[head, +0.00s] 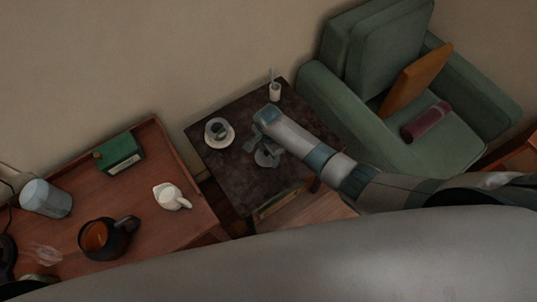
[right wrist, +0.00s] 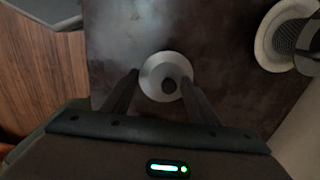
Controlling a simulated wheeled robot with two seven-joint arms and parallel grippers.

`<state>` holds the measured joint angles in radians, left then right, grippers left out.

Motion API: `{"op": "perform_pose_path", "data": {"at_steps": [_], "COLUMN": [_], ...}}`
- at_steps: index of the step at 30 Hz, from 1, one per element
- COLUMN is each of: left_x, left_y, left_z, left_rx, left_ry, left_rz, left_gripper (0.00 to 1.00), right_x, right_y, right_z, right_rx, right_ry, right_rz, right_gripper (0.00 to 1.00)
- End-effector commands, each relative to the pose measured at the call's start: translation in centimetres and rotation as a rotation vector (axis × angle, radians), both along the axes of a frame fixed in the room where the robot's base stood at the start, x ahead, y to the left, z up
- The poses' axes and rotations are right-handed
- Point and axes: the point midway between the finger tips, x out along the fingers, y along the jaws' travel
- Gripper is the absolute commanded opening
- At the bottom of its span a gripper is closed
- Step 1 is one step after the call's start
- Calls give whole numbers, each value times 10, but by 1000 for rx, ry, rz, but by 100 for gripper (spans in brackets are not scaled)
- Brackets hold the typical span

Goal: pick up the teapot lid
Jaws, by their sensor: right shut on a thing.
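The teapot lid (right wrist: 152,80) is a small pale grey disc with a dark round knob, seen in the right wrist view over the dark table top. It also shows in the head view as a grey disc (head: 265,159) below my gripper. My right gripper (right wrist: 162,88) reaches it from above, with one finger at each side of the disc, shut on it. It also shows in the head view (head: 262,146). I cannot tell whether the lid touches the table. An open dark pot (head: 122,243) with brown-orange inside stands on the left wooden table. My left gripper is not in view.
The dark side table (head: 215,168) also bears a cup on a saucer (head: 228,141) and a white holder (head: 275,92). A white jug (head: 168,196), a green box (head: 120,153) and a grey cylinder (head: 47,198) stand on the left table. A green armchair (head: 375,50) stands behind my right arm.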

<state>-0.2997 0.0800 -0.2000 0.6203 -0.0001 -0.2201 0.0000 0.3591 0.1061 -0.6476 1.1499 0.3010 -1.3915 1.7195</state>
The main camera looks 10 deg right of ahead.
Motion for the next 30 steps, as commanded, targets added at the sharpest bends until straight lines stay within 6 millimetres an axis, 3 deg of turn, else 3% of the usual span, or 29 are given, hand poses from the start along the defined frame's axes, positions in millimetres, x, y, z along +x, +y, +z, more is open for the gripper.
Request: {"op": "perform_pose_path", "data": {"at_steps": [1,2,10,30], "left_x": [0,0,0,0], "left_y": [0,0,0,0], "left_z": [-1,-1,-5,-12], "left_rx": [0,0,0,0], "left_ry": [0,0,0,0], "left_rz": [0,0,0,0], "left_gripper": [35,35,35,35], "right_x": [-2,-1,0,-81], "right_y": [0,0,0,-60], "right_z": [1,2,36,94], "right_rx": [1,1,1,1], "right_ry": [1,1,-3,-2], "right_rz": [0,0,-1,-1], "right_gripper": [16,0,0,0]}}
